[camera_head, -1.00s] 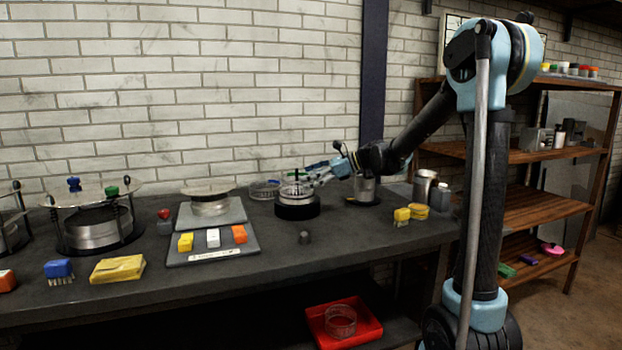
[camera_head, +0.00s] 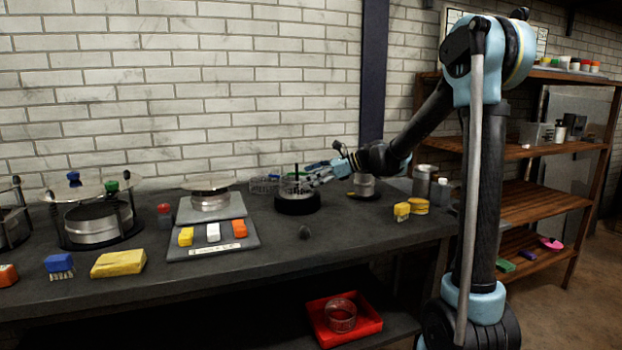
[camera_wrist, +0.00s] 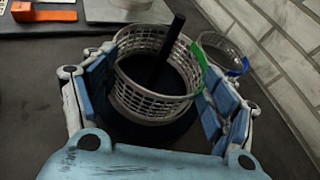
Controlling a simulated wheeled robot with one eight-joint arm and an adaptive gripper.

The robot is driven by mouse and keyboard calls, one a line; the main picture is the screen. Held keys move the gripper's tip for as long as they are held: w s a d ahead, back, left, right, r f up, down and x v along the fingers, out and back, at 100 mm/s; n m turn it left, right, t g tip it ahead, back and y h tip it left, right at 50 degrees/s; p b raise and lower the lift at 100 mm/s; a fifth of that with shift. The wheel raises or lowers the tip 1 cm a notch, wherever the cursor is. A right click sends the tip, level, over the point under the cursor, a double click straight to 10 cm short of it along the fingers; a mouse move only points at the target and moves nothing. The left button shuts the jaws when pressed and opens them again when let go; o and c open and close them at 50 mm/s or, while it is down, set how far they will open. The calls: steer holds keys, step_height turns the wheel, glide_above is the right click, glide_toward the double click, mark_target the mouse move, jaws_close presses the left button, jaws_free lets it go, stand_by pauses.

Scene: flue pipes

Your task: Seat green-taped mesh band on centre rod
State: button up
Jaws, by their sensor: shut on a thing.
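The white mesh band with green tape (camera_wrist: 150,98) is between the blue pads of my gripper (camera_wrist: 152,92), which is shut on it. The green tape (camera_wrist: 198,60) is on its right side in the wrist view. The dark centre rod (camera_wrist: 170,40) stands up inside the band, which is around it. The rod also shows in the head view (camera_head: 296,171). The round black base (camera_head: 298,204) lies directly below the band. Whether the band touches the base or is just above it, I cannot tell. In the head view my gripper (camera_head: 312,179) reaches in from the right.
A second mesh ring with blue tape (camera_wrist: 222,55) lies close behind, near the wall. A scale (camera_head: 212,240) with coloured blocks stands to the left. A metal can (camera_head: 364,186) stands behind my wrist.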

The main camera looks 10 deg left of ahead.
steer(key=shift+f, duration=0.1)
steer(key=o, duration=1.3)
steer(key=v, duration=1.2)
steer(key=shift+w+f, duration=0.1)
steer(key=shift+w, duration=0.05)
